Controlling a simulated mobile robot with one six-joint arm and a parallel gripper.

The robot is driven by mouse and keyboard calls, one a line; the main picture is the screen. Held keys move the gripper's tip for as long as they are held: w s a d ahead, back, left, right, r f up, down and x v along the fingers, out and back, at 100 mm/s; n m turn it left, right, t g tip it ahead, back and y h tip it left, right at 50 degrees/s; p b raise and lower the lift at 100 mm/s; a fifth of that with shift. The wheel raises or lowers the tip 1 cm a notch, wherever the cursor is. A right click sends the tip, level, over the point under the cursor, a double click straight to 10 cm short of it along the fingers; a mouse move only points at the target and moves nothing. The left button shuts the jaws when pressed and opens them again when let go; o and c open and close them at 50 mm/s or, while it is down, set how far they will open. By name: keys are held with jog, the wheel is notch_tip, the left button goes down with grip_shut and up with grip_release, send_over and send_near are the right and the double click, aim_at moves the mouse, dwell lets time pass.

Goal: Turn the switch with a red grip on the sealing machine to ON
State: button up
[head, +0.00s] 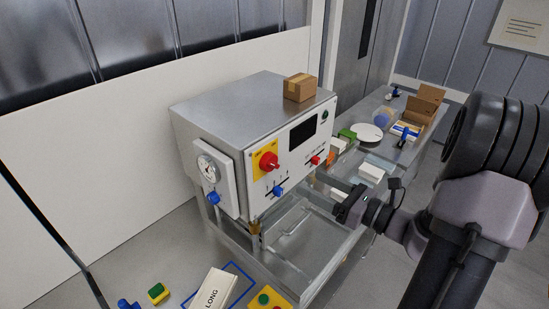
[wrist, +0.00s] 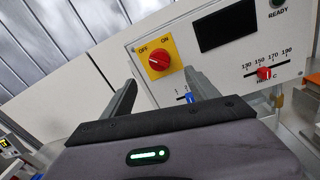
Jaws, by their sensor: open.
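The sealing machine (head: 232,112) is a grey metal box with a white front panel. The switch with a red grip (head: 268,161) sits on a yellow plate on that panel. In the wrist view the red grip (wrist: 158,61) shows clearly below the printed words OFF, at left, and ON, at right. I cannot tell for sure which word it points to. My gripper (wrist: 161,80) is open and empty, its two fingers apart below the switch in the picture. In the head view my gripper (head: 345,205) is right of and lower than the switch, apart from it.
A blue slider (head: 278,191) and a red slider (head: 315,160) sit near the switch, with a dark display (head: 302,133) above. A gauge box (head: 212,174) stands at the panel's left. A cardboard box (head: 299,88) rests on top. A metal tray (head: 300,232) lies below.

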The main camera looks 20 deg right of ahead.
aim_at(276, 164)
jog(key=p+x, duration=0.1)
jog(key=x, duration=1)
jog(key=shift+w+a, duration=0.2)
jog(key=shift+a, duration=0.1)
jog(key=shift+c, duration=0.4)
jog(key=c, duration=1.3)
